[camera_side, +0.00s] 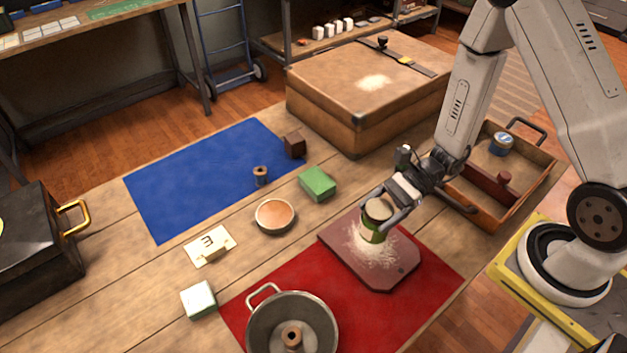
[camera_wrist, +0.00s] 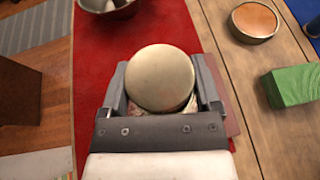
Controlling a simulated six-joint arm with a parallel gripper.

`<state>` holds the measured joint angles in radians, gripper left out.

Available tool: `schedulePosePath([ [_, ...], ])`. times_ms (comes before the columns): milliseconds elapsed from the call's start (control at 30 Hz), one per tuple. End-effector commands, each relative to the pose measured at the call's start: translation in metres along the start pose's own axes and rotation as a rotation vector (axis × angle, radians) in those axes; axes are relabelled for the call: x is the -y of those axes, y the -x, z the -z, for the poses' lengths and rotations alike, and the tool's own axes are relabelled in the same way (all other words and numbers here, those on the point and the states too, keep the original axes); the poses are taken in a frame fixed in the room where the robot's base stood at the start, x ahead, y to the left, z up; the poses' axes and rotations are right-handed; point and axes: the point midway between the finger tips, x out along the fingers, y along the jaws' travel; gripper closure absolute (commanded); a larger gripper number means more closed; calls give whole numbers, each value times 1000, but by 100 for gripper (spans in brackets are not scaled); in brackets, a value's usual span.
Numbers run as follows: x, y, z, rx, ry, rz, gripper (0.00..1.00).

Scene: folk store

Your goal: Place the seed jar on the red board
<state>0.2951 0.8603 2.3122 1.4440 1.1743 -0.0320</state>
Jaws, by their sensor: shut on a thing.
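The seed jar (camera_side: 372,234) has a green label and a pale round lid. It is upright between the fingers of my gripper (camera_side: 377,220), which is shut on it. In the wrist view the jar's lid (camera_wrist: 160,76) fills the space between the two fingers. The red board (camera_side: 384,280) is a dull red slab lying on a brighter red mat, with pale powder or grains spread over it. The jar is over the board's far part. I cannot tell whether its base touches the board. In the wrist view my gripper hides most of the board (camera_wrist: 233,125).
A red mat (camera_side: 440,281) lies under the board, with a metal pot (camera_side: 258,335) in front. A bowl (camera_side: 275,215) and a green box (camera_side: 317,183) are to the left. A wooden tray (camera_side: 530,185) is at right, and a large case (camera_side: 345,95) stands behind.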

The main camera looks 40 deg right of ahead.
Motion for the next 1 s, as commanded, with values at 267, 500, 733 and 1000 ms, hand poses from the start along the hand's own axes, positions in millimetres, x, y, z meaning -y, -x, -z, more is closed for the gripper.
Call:
schedulePosePath([
  [267,0,-2,5,0,2,1,96],
  [500,0,-6,14,0,-2,0,96],
  [733,0,-13,32,0,-1,0,96],
  [1000,0,-16,38,0,2,0,96],
])
